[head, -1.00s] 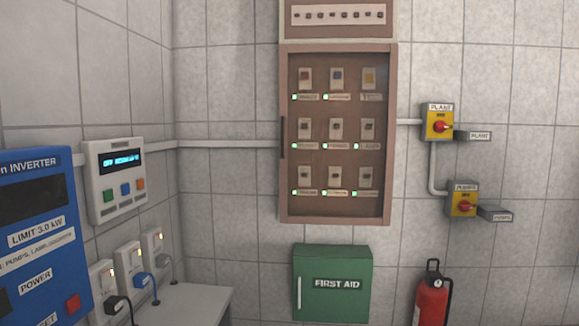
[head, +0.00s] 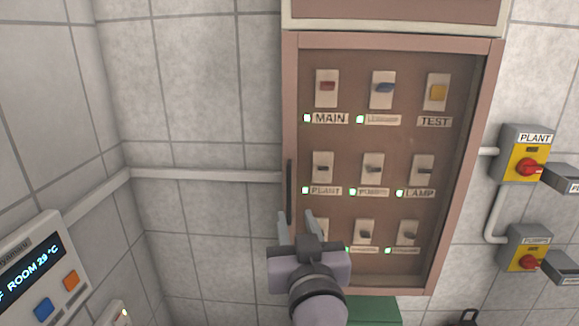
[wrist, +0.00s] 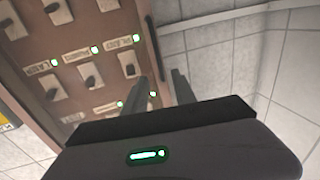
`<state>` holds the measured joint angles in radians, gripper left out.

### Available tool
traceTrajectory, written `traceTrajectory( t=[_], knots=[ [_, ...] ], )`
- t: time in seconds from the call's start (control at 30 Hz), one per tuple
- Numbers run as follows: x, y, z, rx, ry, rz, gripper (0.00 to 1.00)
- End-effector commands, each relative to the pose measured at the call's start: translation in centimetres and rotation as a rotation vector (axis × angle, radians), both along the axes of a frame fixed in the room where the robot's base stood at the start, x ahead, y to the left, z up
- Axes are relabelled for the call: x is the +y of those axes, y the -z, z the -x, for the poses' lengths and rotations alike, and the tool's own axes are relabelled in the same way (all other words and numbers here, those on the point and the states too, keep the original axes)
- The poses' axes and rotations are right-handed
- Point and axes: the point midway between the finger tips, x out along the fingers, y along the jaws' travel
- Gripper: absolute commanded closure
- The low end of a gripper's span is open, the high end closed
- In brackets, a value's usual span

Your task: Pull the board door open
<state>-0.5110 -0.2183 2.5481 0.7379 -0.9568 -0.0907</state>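The board door (head: 400,140) is a brown framed panel on the wall, with rows of switches and labels showing behind it. It looks shut. Its dark vertical handle (head: 289,188) is on the left edge. In the wrist view the door frame (wrist: 128,25) is at upper left, and a dark bar that looks like the handle (wrist: 150,28) lies beyond my fingertips. My gripper (head: 297,214) is open and empty, fingers pointing up near the handle's lower end; it also shows in the wrist view (wrist: 162,80). My gripper hides a lower-left switch.
Yellow PLANT (head: 525,155) and pump switch boxes (head: 527,250) stick out from the wall at right. A green first aid box (head: 372,311) is below the board. A control panel (head: 40,275) is at lower left.

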Motion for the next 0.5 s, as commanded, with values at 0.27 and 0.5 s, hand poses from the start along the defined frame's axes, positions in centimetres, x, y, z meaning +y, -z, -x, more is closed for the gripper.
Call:
traceTrajectory(
  t=[0.27, 0.5],
  knots=[
    [1.2, -0.1, -7.9, 0.002, 0.002, -0.001, 0.67],
    [1.8, -0.1, -10.9, 0.001, 0.0, -0.001, 0.67]
  ],
)
